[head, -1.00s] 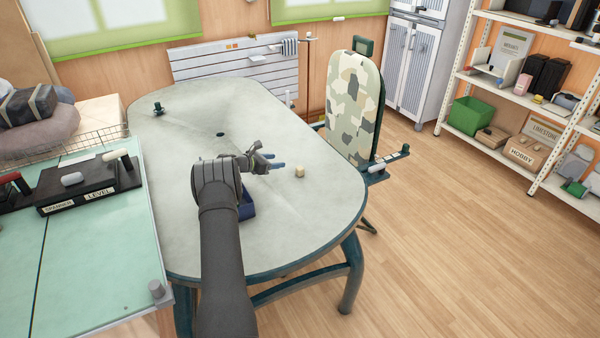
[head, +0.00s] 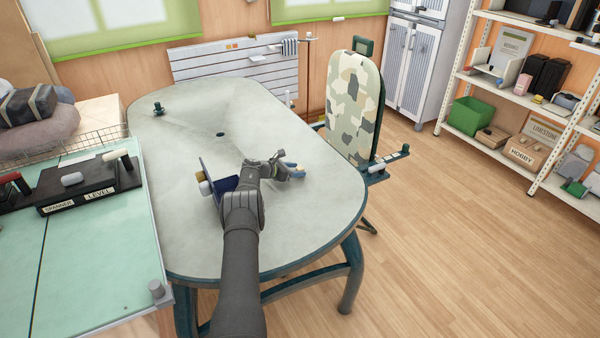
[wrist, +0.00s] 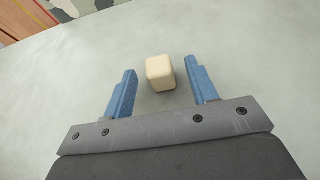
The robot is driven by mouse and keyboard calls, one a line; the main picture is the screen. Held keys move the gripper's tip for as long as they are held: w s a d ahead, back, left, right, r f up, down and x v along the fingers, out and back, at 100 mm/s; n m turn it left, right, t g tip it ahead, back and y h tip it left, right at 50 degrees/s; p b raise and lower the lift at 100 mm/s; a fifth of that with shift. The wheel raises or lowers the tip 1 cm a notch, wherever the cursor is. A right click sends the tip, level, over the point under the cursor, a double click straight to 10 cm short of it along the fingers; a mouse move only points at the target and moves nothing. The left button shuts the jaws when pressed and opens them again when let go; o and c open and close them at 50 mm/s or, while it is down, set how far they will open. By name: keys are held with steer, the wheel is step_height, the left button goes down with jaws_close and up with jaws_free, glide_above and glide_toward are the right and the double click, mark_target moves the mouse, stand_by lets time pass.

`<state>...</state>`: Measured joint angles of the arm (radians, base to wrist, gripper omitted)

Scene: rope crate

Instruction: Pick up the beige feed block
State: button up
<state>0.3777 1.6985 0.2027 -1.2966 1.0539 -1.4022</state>
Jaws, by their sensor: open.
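The beige feed block (wrist: 160,72) is a small rounded cube on the pale tabletop. In the wrist view it sits between the ends of my gripper's (wrist: 160,72) two blue fingers, with a gap on each side. The gripper is open and holds nothing. In the head view my gripper (head: 297,170) is low over the right part of the table, and the block is hidden behind it.
A dark blue crate (head: 208,172) stands on the table (head: 180,120), partly hidden by my arm, with small yellowish and whitish pieces (head: 204,187) at its left. A camouflage-covered board (head: 354,105) stands beyond the table's right edge. The table's far half is mostly clear.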

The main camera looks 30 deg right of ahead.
steer(key=shift+d, duration=0.1)
steer(key=c, duration=1.1)
steer(key=shift+c, duration=0.2)
steer(key=shift+r, duration=0.1)
steer(key=shift+r, duration=0.65)
step_height(320, 180, up, 3)
steer(key=shift+f, duration=0.1)
steer(key=s+d+r, duration=0.5)
steer(key=s+r, duration=0.1)
steer(key=s, duration=0.4)
steer(key=shift+s+d+r, duration=0.15)
steer(key=shift+s+r, duration=0.05)
steer(key=shift+r, duration=0.1)
